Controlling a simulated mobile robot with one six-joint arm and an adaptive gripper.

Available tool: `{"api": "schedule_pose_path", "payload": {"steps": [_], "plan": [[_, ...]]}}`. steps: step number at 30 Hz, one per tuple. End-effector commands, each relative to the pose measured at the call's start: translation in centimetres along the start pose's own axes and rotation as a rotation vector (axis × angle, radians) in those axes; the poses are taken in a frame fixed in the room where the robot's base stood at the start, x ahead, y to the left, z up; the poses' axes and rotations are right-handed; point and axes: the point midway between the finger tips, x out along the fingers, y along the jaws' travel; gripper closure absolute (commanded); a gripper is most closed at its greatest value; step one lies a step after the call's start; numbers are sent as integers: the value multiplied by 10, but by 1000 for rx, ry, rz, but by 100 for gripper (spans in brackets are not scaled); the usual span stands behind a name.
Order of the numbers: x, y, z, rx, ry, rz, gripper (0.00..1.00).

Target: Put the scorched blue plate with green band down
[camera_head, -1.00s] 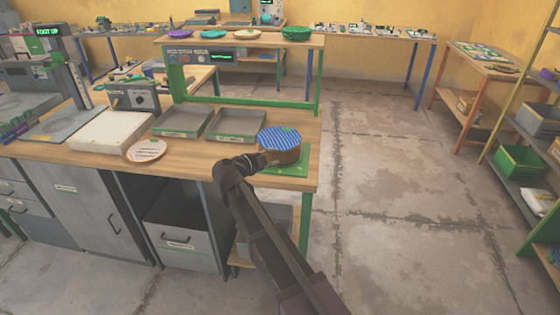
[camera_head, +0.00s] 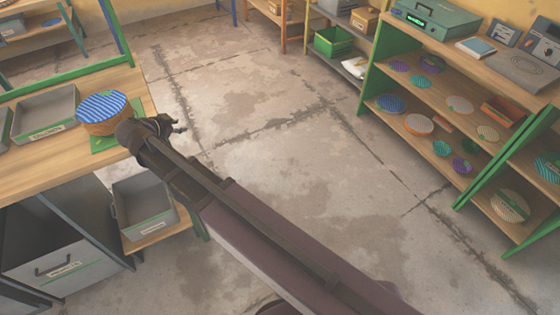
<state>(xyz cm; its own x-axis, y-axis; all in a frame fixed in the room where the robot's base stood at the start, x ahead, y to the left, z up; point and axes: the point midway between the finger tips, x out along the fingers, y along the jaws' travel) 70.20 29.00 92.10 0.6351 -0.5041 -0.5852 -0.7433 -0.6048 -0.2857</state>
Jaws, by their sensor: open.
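A blue-and-white striped round plate (camera_head: 102,106) lies on top of a brown round stack or block (camera_head: 108,127) at the right end of the wooden bench. A green mat (camera_head: 103,145) shows under it. I cannot make out scorching or a green band at this size. My gripper (camera_head: 177,125) is open and looks empty. It is just right of the stack, apart from the plate, with its fingers pointing right, past the bench edge. A darker blue round plate (camera_head: 390,103) lies on the middle level of the right shelf.
Grey trays (camera_head: 45,115) stand on the bench (camera_head: 60,160) left of the stack. A grey bin (camera_head: 142,208) sits on a low shelf under the bench end. The green-sided shelf (camera_head: 425,110) at the right holds several round plates. Bare concrete floor (camera_head: 290,130) lies between.

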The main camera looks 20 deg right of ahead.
Motion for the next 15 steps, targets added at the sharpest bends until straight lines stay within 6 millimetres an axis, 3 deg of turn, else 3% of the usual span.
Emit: {"api": "schedule_pose_path", "payload": {"steps": [1, 6, 15], "plan": [[12, 20, -10, -42, -26, 38, 57], [46, 71, -30, -208, -148, 138, 57], [83, 161, -57, -480, -414, 211, 57]]}}
